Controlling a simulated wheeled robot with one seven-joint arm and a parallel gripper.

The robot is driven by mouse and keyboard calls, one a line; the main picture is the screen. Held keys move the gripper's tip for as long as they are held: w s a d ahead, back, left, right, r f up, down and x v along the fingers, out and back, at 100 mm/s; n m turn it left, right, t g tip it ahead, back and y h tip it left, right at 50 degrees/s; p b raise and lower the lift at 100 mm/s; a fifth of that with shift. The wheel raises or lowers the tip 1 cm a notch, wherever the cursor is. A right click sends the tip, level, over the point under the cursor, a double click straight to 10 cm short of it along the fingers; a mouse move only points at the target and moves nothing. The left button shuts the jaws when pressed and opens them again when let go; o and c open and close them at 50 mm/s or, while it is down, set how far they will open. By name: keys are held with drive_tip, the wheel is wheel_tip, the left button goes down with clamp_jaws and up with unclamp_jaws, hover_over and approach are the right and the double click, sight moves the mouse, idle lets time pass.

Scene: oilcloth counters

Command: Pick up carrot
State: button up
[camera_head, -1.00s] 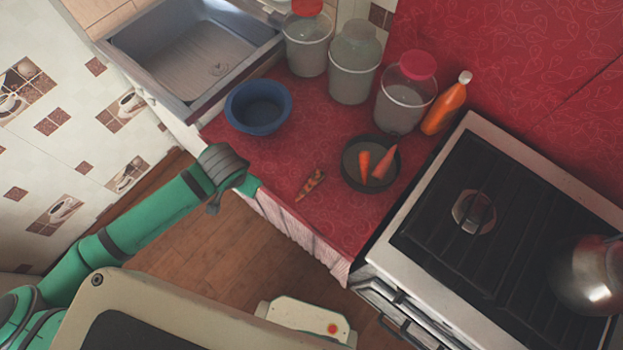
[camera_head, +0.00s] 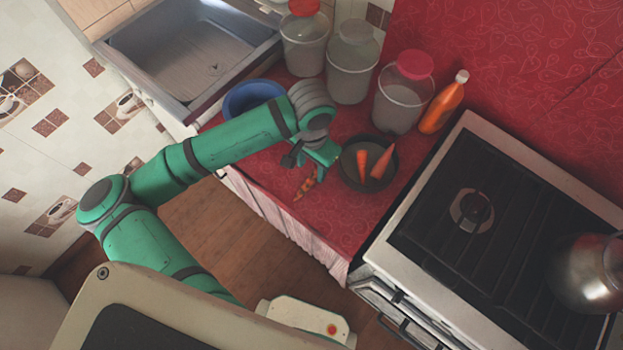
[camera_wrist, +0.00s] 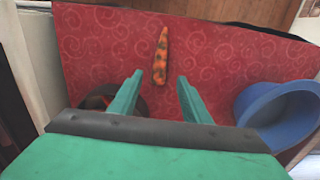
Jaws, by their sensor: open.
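A spotted orange carrot (camera_head: 305,186) lies on the red counter near its front edge. In the wrist view the carrot (camera_wrist: 161,56) lies ahead of and between the fingers, apart from them. My gripper (camera_head: 310,160) is above the counter, just behind the carrot, and partly covers it in the head view. In the wrist view my gripper (camera_wrist: 158,88) is open and empty. Two plain orange carrots (camera_head: 380,162) are in a dark round pan (camera_head: 349,172) to the right.
A blue bowl (camera_head: 240,100) stands left of my gripper, partly hidden by my arm. Several lidded jars (camera_head: 350,65) and an orange bottle (camera_head: 441,108) stand at the back. The stove (camera_head: 440,220) with a kettle (camera_head: 590,270) is at the right, the sink (camera_head: 195,50) at upper left.

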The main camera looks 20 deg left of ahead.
sight(311, 179)
drive_tip(key=shift+s+f, duration=0.15)
drive_tip(key=shift+f, duration=3.1)
clamp_jaws()
